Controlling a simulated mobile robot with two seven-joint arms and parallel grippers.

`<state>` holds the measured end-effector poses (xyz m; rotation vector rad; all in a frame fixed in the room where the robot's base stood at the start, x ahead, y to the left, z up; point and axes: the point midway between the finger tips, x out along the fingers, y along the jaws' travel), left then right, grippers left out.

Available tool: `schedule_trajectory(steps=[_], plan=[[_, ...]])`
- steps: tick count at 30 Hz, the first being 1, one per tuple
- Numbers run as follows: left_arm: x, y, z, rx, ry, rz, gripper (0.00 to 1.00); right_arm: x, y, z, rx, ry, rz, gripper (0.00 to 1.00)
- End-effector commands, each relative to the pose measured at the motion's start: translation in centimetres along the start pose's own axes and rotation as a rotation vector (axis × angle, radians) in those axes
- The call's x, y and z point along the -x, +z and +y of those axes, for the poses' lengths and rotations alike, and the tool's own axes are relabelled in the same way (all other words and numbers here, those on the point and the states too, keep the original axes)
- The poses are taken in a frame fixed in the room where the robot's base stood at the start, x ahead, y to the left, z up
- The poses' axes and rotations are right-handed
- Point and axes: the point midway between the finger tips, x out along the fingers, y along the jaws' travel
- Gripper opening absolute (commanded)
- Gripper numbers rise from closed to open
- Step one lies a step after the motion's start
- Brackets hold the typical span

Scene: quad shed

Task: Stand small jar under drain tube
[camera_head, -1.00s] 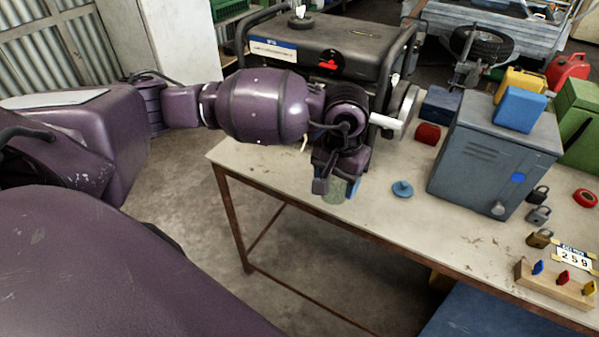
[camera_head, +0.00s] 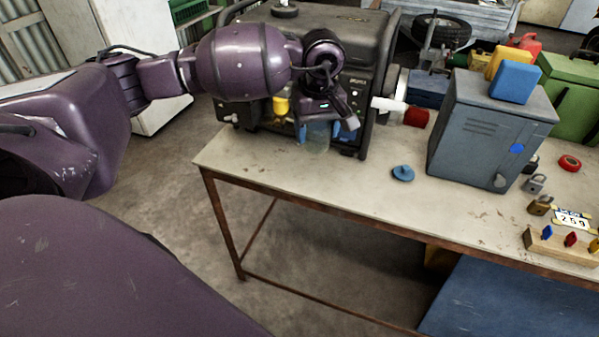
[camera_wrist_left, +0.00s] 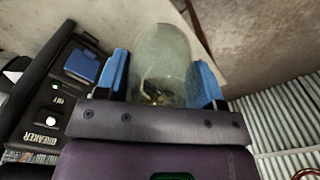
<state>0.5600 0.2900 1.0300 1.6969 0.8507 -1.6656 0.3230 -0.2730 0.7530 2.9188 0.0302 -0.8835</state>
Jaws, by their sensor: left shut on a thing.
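The small jar (camera_head: 318,140) is clear, greenish glass. My left gripper (camera_head: 319,130) is shut on it, with a blue fingertip on either side, in front of the black generator (camera_head: 372,92). In the left wrist view the jar (camera_wrist_left: 162,55) sits between the blue fingertips (camera_wrist_left: 160,82), with the generator's breaker panel (camera_wrist_left: 50,115) close by on the left. I cannot tell how far the jar is above the table. A white tube-like part (camera_head: 388,104) sticks out near the generator's right side; I cannot tell whether it is the drain tube. My right gripper is not in view.
The worktable (camera_head: 300,184) has bare room at its front left. A round blue lid-like piece (camera_head: 402,173) lies on it.

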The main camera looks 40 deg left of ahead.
Motion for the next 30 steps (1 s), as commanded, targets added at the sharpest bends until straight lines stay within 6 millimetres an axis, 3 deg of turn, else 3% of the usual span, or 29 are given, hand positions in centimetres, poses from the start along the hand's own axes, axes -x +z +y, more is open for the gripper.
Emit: schedule_trajectory(steps=[3,9,15,19,23,30], plan=[[0.1,-3.2,-0.1,0.269,-0.005,-0.002,0.36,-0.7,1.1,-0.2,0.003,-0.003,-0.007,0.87],[1.3,-7.6,-0.7,0.694,-0.005,-0.014,0.36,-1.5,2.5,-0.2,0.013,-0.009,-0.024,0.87],[2.4,-10.2,-1.1,0.969,-0.002,-0.027,0.36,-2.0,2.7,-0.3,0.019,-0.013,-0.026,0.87],[2.7,-10.9,-1.3,1.046,-0.001,-0.031,0.36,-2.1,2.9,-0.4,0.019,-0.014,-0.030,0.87],[1.3,-10.9,-1.3,1.065,-0.003,-0.033,0.36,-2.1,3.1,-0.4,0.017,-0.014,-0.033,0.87],[-3.9,-10.8,-1.3,1.062,-0.005,-0.034,0.36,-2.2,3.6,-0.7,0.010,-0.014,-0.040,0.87]])
